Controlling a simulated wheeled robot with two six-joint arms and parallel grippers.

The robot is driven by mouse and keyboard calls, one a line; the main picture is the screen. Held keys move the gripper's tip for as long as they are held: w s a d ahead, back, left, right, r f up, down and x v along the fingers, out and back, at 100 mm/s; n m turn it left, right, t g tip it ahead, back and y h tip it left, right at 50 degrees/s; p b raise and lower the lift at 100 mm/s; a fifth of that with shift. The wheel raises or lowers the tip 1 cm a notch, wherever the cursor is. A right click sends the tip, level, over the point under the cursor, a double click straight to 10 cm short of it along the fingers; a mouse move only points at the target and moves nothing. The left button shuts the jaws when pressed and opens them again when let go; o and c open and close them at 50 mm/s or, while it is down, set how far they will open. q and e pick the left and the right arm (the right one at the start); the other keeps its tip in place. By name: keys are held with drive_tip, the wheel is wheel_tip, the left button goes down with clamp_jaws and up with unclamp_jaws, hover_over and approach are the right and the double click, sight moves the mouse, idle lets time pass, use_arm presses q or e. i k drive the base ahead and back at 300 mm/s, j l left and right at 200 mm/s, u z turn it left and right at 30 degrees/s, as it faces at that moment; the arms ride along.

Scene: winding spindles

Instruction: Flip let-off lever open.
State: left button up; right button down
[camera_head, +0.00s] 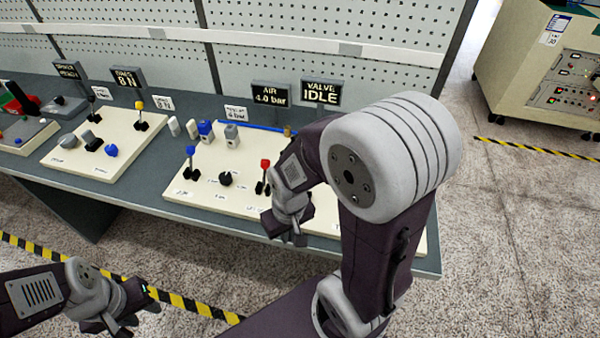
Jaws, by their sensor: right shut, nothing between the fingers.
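Several small levers stand on the cream panels, and their labels are too small to read, so I cannot tell which is the let-off lever. A blue-topped lever (191,160) and a red-topped lever (264,174) stand upright on the nearer panel (205,190). A yellow-topped lever (140,112) stands on the panel further left. My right gripper (296,236) is shut and empty over the nearer panel, just right of the red-topped lever. My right arm hides much of that panel's right part. My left gripper (140,308) hangs low at the left, away from the table; its jaws are unclear.
Signs reading "AIR 4.0 bar" (270,94) and "VALVE IDLE" (321,94) stand behind the nearer panel. A black knob (226,179) sits between its levers. A pegboard wall (330,60) closes the table's back. Floor is open to the right, before a cabinet (540,70).

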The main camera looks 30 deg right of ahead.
sight(265, 164)
drive_tip(key=j+z, duration=0.1)
drive_tip(key=z, duration=0.85)
